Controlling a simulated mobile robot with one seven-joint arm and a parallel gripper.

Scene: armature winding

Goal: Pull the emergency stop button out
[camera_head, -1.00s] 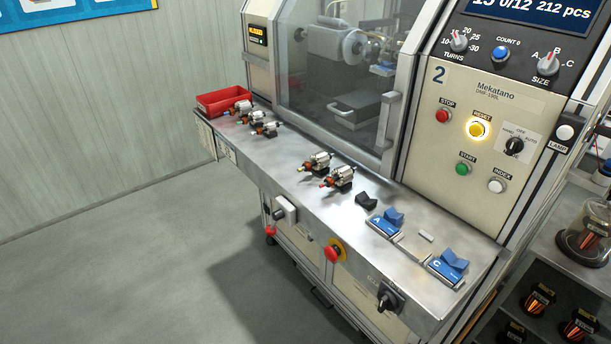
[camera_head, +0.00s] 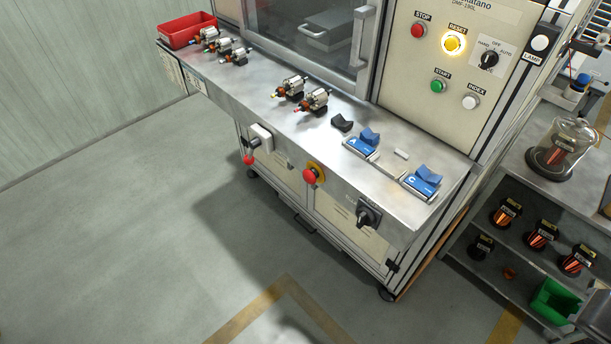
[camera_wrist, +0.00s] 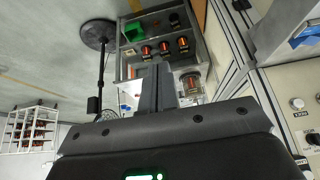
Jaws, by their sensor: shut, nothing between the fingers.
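The emergency stop button (camera_head: 310,177) is a red mushroom head on a yellow ring. It sits on the front face of the machine's steel bench, left of a black rotary switch (camera_head: 368,215). Whether it is pressed in or out is too small to tell. My gripper (camera_wrist: 158,68) shows only in the wrist view, with its dark fingers together and nothing between them. It is apart from the button, which is not in the wrist view.
A grey box with a red-knobbed lever (camera_head: 249,159) juts from the bench front, left of the button. Small armatures (camera_head: 290,87) and blue holders (camera_head: 422,181) stand on the bench. A shelf with copper spools (camera_head: 507,212) is at right. The floor before the bench is clear.

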